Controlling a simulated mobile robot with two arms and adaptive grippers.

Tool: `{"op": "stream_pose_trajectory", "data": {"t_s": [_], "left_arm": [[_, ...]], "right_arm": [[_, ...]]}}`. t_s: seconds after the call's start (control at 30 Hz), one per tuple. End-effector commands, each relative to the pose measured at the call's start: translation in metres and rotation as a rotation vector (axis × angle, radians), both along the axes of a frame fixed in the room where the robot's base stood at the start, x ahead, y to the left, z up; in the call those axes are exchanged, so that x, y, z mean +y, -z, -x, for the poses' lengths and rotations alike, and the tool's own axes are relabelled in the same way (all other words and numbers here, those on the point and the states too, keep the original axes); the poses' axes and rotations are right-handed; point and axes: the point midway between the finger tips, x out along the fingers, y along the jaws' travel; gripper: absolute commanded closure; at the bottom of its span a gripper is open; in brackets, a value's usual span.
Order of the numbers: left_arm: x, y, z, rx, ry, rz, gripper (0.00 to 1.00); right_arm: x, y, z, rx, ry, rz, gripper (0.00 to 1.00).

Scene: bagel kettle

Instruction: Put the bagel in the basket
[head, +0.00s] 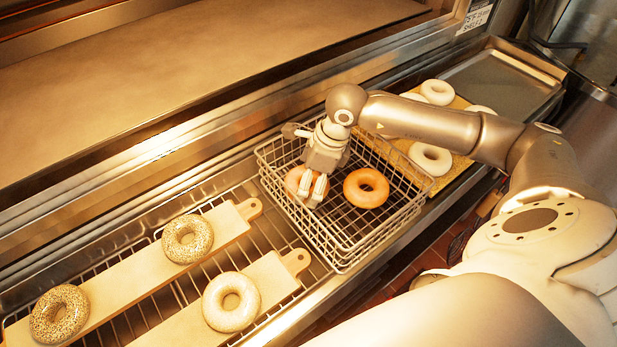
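The wire basket (340,258) stands at the middle of the counter. Two orange-brown bagels are inside it: one bagel (367,188) lies free at the right, and the other bagel (293,181) is at the left, partly hidden by my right gripper. My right gripper (313,189) reaches down into the basket from above. Its two white fingers are close together at the left bagel, one seemingly by its hole and one by its right side. I cannot tell whether they grip it. My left gripper is not in view.
Two wooden boards (150,275) on a wire rack at left carry seeded bagels (187,239) and a pale bagel (231,302). A metal ledge (130,165) runs behind the basket.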

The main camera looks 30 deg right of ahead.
Motion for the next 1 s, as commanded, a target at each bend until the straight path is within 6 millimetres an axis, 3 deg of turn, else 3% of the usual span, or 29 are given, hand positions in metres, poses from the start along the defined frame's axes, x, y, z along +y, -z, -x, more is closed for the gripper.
{"op": "stream_pose_trajectory", "data": {"t_s": [0.47, 1.0], "left_arm": [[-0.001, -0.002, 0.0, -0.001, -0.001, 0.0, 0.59], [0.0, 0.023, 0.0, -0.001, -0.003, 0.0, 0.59]], "right_arm": [[-0.002, -0.007, 0.0, -0.003, 0.001, 0.001, 0.0], [-0.024, -0.106, 0.02, -0.004, 0.001, 0.001, 0.0]]}}
